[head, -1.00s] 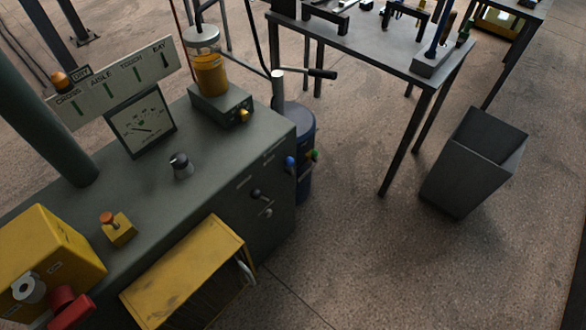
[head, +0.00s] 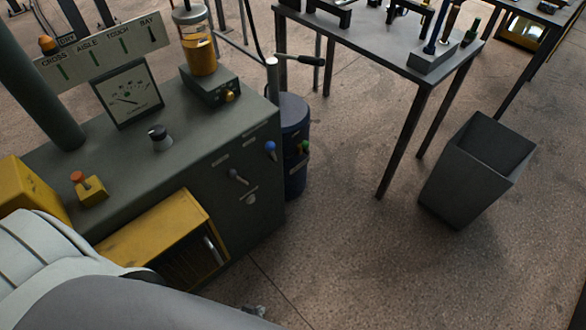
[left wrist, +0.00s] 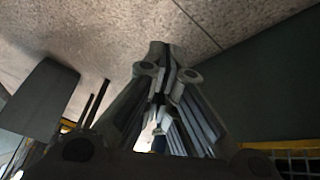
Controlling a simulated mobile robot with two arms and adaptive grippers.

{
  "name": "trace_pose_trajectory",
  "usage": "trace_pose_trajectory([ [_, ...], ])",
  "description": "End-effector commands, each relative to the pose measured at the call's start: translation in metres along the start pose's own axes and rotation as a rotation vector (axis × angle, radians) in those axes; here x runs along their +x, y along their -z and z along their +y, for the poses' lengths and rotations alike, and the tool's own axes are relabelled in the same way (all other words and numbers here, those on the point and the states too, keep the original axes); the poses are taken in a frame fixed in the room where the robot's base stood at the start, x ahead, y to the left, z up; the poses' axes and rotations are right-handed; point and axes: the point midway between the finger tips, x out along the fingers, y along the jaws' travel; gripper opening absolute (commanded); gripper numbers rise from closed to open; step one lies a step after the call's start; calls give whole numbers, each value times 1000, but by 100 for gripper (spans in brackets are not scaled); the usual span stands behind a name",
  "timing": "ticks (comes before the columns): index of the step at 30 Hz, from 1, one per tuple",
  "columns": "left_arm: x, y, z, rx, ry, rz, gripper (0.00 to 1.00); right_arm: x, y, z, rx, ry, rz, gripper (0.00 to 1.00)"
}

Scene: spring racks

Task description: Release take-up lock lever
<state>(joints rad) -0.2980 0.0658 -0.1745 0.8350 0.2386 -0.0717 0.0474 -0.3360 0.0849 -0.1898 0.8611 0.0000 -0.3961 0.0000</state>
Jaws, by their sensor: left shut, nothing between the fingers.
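The grey cabinet (head: 262,215) stands at left in the head view. Its right front carries a small metal lever (head: 238,178), a small metal fitting (head: 250,197) below it, a blue-knobbed lever (head: 270,149) and a green knob (head: 303,147) at the corner. I cannot tell which is the take-up lock lever. My left arm crosses the lower left; the tip of my left gripper (head: 254,311) shows at the bottom edge, below and apart from these controls. In the left wrist view its fingers (left wrist: 160,65) are shut and empty, above the floor. My right gripper is not in view.
A yellow box-like guard (head: 155,235) juts from the cabinet front near my arm. A blue drum (head: 293,125), a table (head: 400,60) and a bin (head: 470,175) stand beyond.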

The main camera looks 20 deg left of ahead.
Motion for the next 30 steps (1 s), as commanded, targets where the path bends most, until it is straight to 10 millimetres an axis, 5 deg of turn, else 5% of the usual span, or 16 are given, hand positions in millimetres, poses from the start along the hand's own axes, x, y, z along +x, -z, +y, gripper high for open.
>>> trace_pose_trajectory([
  [3,21,44,10,-112,-31,133,0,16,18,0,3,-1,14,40],
  [9,33,138,21,-358,-108,407,0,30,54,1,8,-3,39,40],
  [18,-4,274,4,-808,-281,860,0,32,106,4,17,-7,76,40],
  [24,-48,328,-26,-1117,-423,1120,0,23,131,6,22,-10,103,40],
  [30,-90,350,-59,-1389,-562,1307,0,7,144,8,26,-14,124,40],
])
